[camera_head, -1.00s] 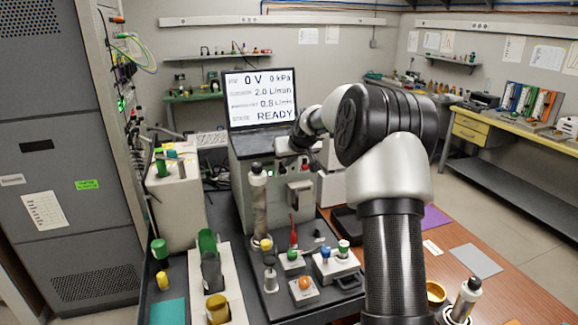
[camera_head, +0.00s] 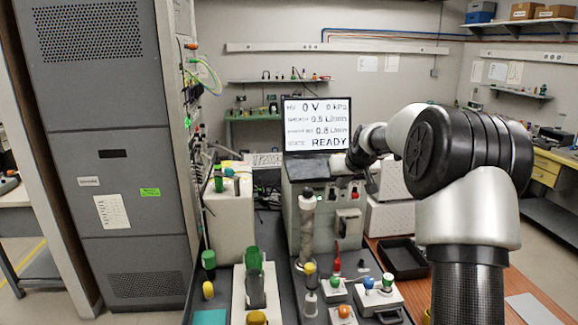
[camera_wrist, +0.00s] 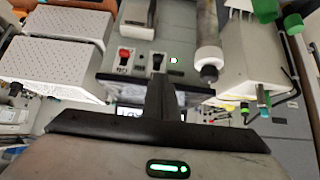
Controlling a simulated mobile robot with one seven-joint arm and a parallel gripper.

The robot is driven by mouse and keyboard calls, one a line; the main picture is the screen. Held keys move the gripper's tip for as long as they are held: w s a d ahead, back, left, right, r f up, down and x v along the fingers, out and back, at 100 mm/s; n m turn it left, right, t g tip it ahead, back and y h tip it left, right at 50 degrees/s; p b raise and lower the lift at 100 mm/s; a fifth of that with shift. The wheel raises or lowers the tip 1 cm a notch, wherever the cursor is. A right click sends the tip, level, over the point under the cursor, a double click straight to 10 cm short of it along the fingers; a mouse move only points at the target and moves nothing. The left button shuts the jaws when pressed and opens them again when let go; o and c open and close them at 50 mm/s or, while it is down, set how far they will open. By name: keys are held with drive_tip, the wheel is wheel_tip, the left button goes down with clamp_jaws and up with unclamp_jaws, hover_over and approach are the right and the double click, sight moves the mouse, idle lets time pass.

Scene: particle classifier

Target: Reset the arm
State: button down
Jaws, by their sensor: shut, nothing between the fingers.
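My arm reaches in from the right of the head view, bent at a large black joint, toward the grey instrument (camera_head: 312,185) below the display (camera_head: 318,125). My gripper shows in the wrist view (camera_wrist: 160,88) with its dark fingers together and nothing between them. In that view the fingers stand in front of the instrument panel, which has a red switch (camera_wrist: 124,56) and a black switch (camera_wrist: 158,62). I cannot tell any contact with the panel. In the head view the fingertips are too small to make out clearly. The display reads 0 V, 0 kPa and READY.
A tall grey cabinet (camera_head: 110,170) stands at left. A cylinder (camera_head: 306,225) rises beside the instrument. Small stations with green (camera_head: 334,282), blue (camera_head: 368,282) and orange (camera_head: 344,311) knobs stand in front. A black tray (camera_head: 403,259) lies at right. White boxes (camera_head: 388,220) stand behind it.

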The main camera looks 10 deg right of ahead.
drive_tip(key=s+a+r+g, duration=0.1)
drive_tip(key=s+a+r, duration=0.2)
drive_tip(key=s, duration=0.4)
drive_tip(key=s+a+r, duration=0.3)
drive_tip(key=s+a, duration=0.1)
drive_tip(key=s, duration=0.4)
drive_tip(key=s+a+r+g, duration=0.1)
drive_tip(key=s+a+r, duration=0.25)
drive_tip(key=s, duration=0.35)
drive_tip(key=s+a+f, duration=0.1)
drive_tip(key=s+f, duration=0.1)
drive_tip(key=s, duration=1.1)
drive_tip(key=s+a+f+g, duration=0.1)
drive_tip(key=s+f, duration=0.2)
drive_tip(key=s, duration=0.9)
drive_tip(key=shift+s+a+f+p, duration=0.2)
drive_tip(key=shift+s+p, duration=0.15)
drive_tip(key=shift+p, duration=0.1)
drive_tip(key=shift+d, duration=0.15)
